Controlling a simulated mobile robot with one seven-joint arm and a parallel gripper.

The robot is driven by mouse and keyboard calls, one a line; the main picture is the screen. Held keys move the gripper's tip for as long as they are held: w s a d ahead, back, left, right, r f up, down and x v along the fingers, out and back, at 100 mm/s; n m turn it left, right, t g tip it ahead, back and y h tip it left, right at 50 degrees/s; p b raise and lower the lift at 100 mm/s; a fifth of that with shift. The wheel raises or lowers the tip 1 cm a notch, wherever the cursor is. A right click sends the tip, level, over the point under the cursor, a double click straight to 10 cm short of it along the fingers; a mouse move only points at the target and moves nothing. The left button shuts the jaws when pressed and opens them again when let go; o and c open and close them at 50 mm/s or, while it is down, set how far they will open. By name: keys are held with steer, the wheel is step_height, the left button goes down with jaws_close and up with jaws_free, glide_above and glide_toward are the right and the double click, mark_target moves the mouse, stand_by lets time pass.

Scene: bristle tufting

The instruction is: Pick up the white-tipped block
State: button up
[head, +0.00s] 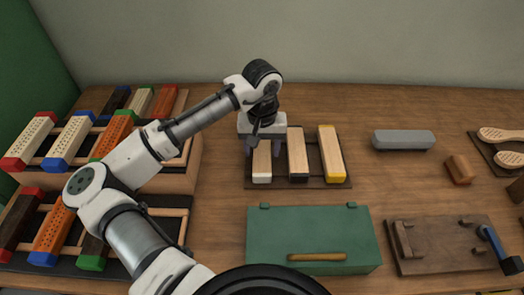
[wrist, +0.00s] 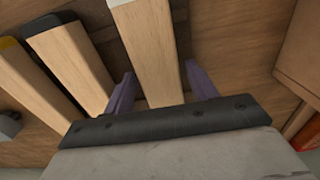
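The white-tipped block (head: 262,164) is a pale wooden bar with a white near end. It lies leftmost of three bars on a dark tray (head: 313,180). My gripper (head: 264,147) is over the block's far part. In the wrist view the block (wrist: 148,50) runs between the two purple fingers of my gripper (wrist: 160,92). The fingers stand apart, one on each side, with a visible gap to the block.
A black-tipped bar (head: 298,155) and a yellow-tipped bar (head: 331,155) lie to the right on the tray. A green box (head: 310,236) stands in front. Racks of coloured blocks (head: 95,150) stand at left. A grey block (head: 403,140) lies at right, with bare table around it.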

mark_target(263, 149)
steer(key=c, duration=0.9)
steer(key=shift+o, duration=0.2)
step_height(263, 149, up, 20)
steer(key=shift+d, duration=0.1)
